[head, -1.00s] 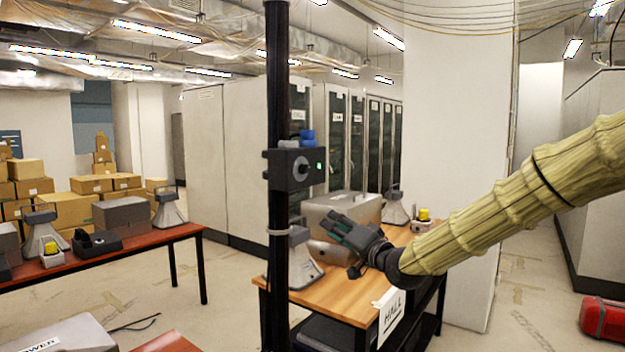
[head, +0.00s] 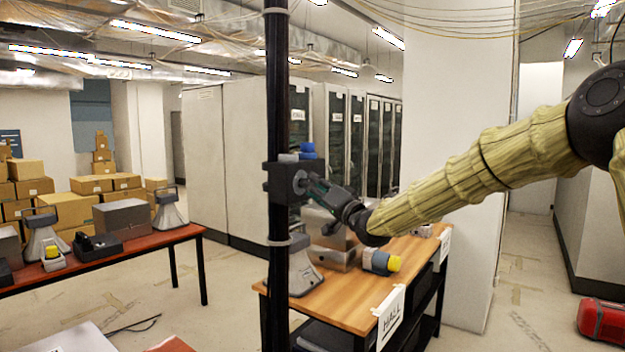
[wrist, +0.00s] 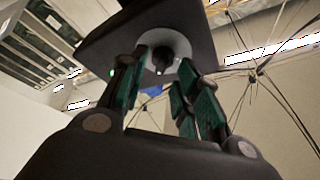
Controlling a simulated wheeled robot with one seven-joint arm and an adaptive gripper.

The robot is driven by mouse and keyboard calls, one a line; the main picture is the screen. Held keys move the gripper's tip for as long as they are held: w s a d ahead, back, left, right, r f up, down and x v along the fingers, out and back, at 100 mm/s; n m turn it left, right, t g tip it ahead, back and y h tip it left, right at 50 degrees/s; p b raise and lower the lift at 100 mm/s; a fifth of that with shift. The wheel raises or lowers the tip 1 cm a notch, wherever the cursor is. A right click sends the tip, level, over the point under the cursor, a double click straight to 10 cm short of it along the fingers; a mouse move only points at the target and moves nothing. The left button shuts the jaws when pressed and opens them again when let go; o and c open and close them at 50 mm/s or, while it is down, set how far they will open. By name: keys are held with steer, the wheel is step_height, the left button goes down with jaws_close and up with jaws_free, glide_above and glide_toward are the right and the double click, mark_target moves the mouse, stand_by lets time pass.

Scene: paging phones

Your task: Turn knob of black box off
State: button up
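The black box (head: 281,178) is fixed to a dark upright pole, with a blue part on top. Its round knob (head: 300,182) faces right in the head view, partly behind my fingers. In the wrist view the black box (wrist: 205,35) fills the upper middle, and the dark knob (wrist: 161,58) sits on a pale disc. My gripper (head: 318,188) is right at the box's front. In the wrist view my gripper (wrist: 163,70) is open, with one green-padded finger on each side of the knob. I cannot tell whether the fingers touch it.
A wooden table (head: 340,310) stands below the box, holding a grey case, a horn-shaped phone and a yellow-ended item (head: 382,262). A red table (head: 130,255) with phones is at left. A red case (head: 603,320) lies on the floor at right.

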steer(key=shift+x, duration=0.8)
steer(key=shift+s, duration=0.1)
jaws_close()
steer(key=shift+n, duration=0.3)
steer(key=shift+d+r+n+g+y+b, duration=0.1)
steer(key=shift+n+g+y+b, duration=1.3)
steer(key=shift+n+b, duration=1.9)
steer(key=shift+n+g+y+b, duration=0.95)
steer(key=shift+n+g+b, duration=0.8)
steer(key=shift+n, duration=3.2)
steer(key=shift+r+n+g+y+b, duration=0.1)
steer(key=shift+n+g+y+b, duration=1.5)
steer(key=shift+n, duration=2.55)
steer(key=shift+h+b, duration=0.45)
steer(key=shift+b, duration=0.35)
